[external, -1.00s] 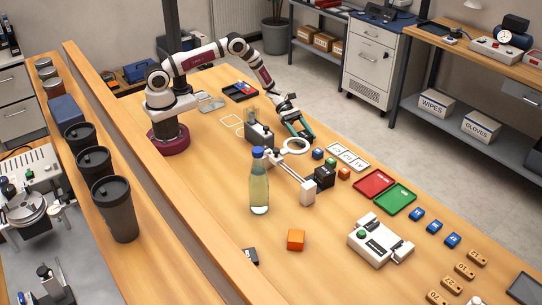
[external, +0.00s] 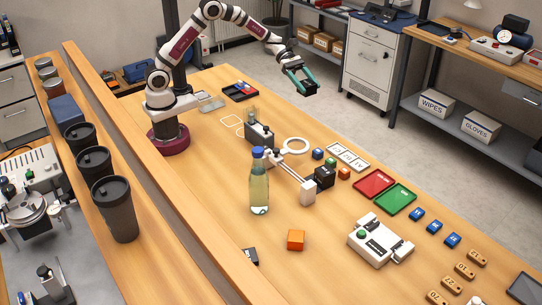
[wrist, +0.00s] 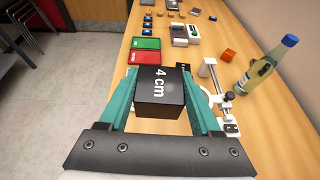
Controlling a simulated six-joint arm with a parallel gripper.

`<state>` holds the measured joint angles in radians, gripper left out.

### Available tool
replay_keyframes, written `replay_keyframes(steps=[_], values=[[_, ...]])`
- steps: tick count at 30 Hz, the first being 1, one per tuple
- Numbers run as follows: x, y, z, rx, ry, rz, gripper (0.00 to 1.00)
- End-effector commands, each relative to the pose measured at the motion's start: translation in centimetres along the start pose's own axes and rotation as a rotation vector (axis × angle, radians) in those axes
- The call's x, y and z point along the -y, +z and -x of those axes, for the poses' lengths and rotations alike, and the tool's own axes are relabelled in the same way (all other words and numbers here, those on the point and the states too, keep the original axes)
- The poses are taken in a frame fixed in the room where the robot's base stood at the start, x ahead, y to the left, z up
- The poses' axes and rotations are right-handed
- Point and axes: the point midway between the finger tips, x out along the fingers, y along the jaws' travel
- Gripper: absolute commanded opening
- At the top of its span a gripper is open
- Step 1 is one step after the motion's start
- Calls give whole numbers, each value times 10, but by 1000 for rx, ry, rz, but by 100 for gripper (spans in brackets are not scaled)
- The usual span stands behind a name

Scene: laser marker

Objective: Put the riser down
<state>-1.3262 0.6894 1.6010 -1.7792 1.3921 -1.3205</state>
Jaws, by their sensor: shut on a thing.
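A black block marked "4 cm", the riser (wrist: 162,92), sits between the teal fingers of my gripper (wrist: 165,100) in the wrist view. The fingers are shut on its two sides. In the external view my gripper (external: 300,80) holds the dark riser (external: 309,89) high in the air, beyond the far edge area of the bench as pictured. Nothing touches the riser from below. Another black block (external: 325,177) stands on the bench at the end of the rail device. It is partly hidden behind the held riser in the wrist view.
A white ring (external: 296,145), small coloured cubes (external: 318,154) and a rail device (external: 260,134) stand mid-bench. A bottle (external: 259,185) is beside the rail. Red (external: 376,183) and green (external: 396,200) trays lie to the right. Bare wood shows around the outlined square (external: 232,121).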

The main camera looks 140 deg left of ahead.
Motion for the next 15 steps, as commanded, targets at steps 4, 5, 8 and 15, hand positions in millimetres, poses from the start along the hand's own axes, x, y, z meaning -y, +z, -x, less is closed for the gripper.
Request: replay_keyframes(steps=[4, 5, 8, 15], values=[[0, 34, 14, 1, 2, -3, 0], [0, 40, 16, 0, 1, -4, 0], [0, 57, 23, 1, 2, -3, 0], [27, 75, -8, 5, -55, -22, 0]])
